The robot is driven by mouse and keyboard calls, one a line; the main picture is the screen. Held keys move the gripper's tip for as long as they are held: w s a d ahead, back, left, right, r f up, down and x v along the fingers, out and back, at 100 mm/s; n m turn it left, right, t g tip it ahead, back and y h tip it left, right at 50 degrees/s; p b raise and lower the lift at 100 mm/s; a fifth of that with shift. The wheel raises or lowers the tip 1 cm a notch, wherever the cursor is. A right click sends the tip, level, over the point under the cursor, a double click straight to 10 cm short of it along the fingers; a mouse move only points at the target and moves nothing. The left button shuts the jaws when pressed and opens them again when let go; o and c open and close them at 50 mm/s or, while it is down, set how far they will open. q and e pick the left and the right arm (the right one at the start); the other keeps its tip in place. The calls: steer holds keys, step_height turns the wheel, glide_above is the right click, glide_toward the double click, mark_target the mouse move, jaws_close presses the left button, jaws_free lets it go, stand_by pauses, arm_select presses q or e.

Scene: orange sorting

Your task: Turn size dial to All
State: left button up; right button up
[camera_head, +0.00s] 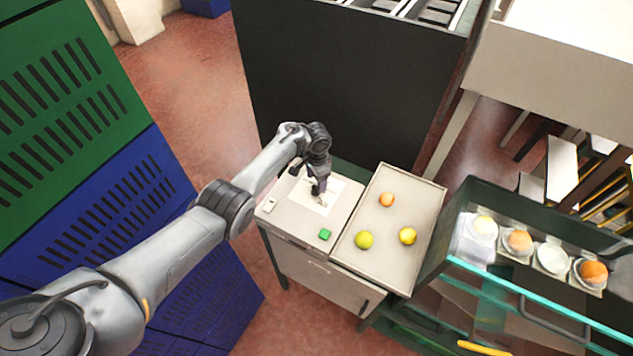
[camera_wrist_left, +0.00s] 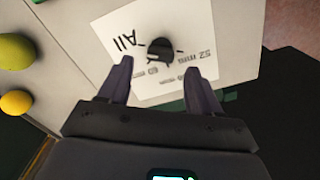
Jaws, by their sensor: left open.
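The size dial is a round black knob (camera_wrist_left: 159,50) on a white label (camera_wrist_left: 178,28) printed with "All" and several size marks, seen in the left wrist view. The label (camera_head: 304,199) also shows on top of the control box in the head view, where my gripper hides the knob. My left gripper (camera_head: 321,197) points down over the label. In the left wrist view its two fingers (camera_wrist_left: 160,80) are apart, with the knob just beyond and between the tips. I cannot tell whether they touch it. My right gripper is in neither view.
The control box (camera_head: 285,222) carries a green button (camera_head: 325,234) and a small white switch (camera_head: 269,205). A tray (camera_head: 391,259) beside it holds an orange fruit (camera_head: 387,199) and two yellow-green ones. A glass-sided conveyor (camera_head: 497,262) with fruit in cups stands at the right.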

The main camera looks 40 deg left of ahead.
mark_target(316, 188)
arm_select(q)
step_height(316, 188, up, 7)
steer(key=p, duration=0.1)
steer(key=shift+p, duration=0.4)
steer(key=shift+s+f, duration=0.1)
steer(key=shift+f, duration=0.1)
steer(key=s+d+f+t+y+p, duration=0.15)
steer(key=s+d, duration=0.25)
steer(key=s, duration=0.4)
steer(key=s+d+f+y+p, duration=0.1)
steer(key=s+d+f, duration=0.2)
steer(key=s, duration=0.4)
steer(key=s+d+r+n+t+h+p, duration=0.1)
steer(key=s+d+r, duration=0.4)
steer(key=s, duration=0.5)
steer(key=s+d+r+n+t+h+p, duration=0.1)
steer(key=s+d+r, duration=0.4)
steer(key=s, duration=0.5)
step_height(316, 188, up, 2)
steer(key=shift+r+h, duration=0.1)
steer(key=shift+h, duration=0.25)
steer(key=shift+d, duration=0.1)
